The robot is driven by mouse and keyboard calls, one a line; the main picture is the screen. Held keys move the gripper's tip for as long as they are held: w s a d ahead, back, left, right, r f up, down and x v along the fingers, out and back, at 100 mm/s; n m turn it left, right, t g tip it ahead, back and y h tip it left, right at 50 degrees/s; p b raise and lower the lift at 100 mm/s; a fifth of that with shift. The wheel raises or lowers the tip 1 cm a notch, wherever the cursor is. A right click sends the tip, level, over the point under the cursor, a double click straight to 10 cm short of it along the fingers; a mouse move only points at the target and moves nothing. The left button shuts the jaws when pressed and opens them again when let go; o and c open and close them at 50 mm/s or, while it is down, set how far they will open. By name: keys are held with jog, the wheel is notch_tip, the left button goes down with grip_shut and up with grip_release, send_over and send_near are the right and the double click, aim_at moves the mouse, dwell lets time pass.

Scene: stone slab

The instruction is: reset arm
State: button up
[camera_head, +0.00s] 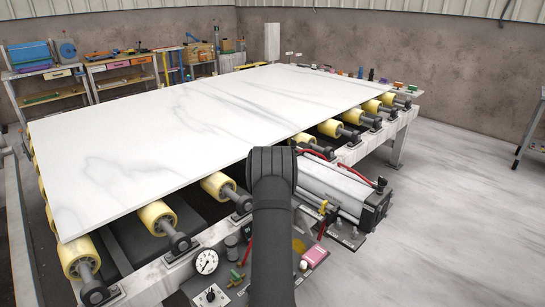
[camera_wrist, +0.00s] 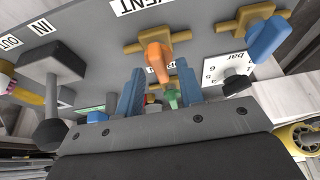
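My gripper (camera_wrist: 158,92) shows in the wrist view as a dark body with two blue fingers. The fingers stand apart, with nothing visibly held between them. They point at a grey panel (camera_wrist: 100,38) with labels and valve handles. An orange handle (camera_wrist: 157,60) is just beyond the gap, and a small green part (camera_wrist: 171,98) shows between the fingers. Whether a finger touches the panel parts I cannot tell. In the head view, my dark arm rises in the middle front and my gripper is hidden.
A white stone slab (camera_head: 170,130) lies on yellow rollers (camera_head: 157,217). A grey cylinder unit (camera_head: 335,187) is right of my arm, and a pressure gauge (camera_head: 206,261) left of it. A blue handle (camera_wrist: 268,38) and black knob (camera_wrist: 51,134) flank my gripper.

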jog(key=v, duration=1.7)
jog(key=x, duration=1.7)
jog(key=shift+a+f, duration=0.1)
jog(key=shift+f, duration=0.3)
jog(key=shift+r+m+h, duration=0.1)
jog(key=shift+m+h, duration=0.2)
jog(key=shift+m, duration=0.4)
jog(key=v, duration=1.2)
jog(key=shift+s, duration=0.15)
dwell(0.6)
